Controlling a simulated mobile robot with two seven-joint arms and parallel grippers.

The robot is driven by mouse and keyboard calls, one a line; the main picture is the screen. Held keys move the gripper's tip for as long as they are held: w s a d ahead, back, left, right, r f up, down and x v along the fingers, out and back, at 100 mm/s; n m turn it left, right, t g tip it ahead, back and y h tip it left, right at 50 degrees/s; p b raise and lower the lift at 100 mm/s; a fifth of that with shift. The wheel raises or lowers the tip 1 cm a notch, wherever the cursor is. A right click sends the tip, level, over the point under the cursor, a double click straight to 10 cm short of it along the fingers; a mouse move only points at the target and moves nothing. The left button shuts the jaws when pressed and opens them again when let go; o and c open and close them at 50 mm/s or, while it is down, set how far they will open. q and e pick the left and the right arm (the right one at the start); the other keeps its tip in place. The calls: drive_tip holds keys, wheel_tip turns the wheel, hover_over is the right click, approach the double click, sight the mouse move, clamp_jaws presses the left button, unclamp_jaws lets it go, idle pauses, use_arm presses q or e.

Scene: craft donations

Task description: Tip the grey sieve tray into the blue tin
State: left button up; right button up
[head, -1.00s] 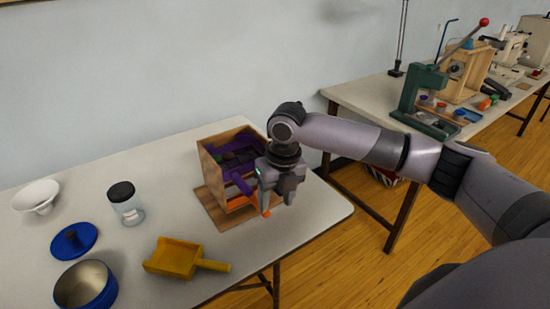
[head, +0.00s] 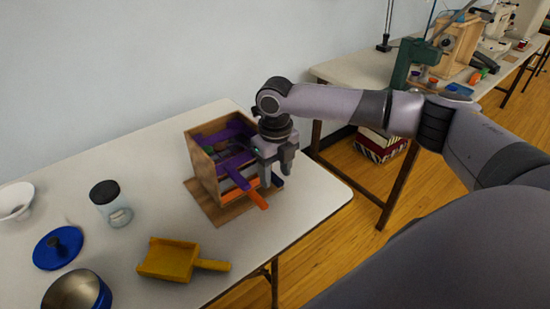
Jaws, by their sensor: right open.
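The blue tin (head: 105,297) stands open at the lower left, with a bare metal inside; its lower part is cut off by the frame. A wooden rack (head: 200,178) holds coloured trays. A purple handle (head: 236,176) and an orange handle (head: 258,199) stick out of its front. A dark blue end (head: 278,181) shows beside my gripper. I cannot pick out the grey sieve tray for sure; my gripper and the rack hide part of the inside. My right gripper (head: 277,172) is open, pointing down at the rack's front right. My left gripper is out of view.
A blue lid with a knob (head: 58,248), a clear jar with a black cap (head: 111,204), a white bowl (head: 15,202) and a yellow scoop (head: 170,260) stand on the white table (head: 130,150). The table's front right corner is clear. A second table (head: 350,70) holds tools.

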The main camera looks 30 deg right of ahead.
drive_tip(key=shift+f, duration=0.4)
clamp_jaws()
drive_tip(key=c, duration=0.8)
unclamp_jaws()
clamp_jaws()
drive_tip(key=shift+r+p, duration=0.3)
drive_tip(key=shift+p, duration=0.45)
drive_tip(key=shift+f, duration=0.1)
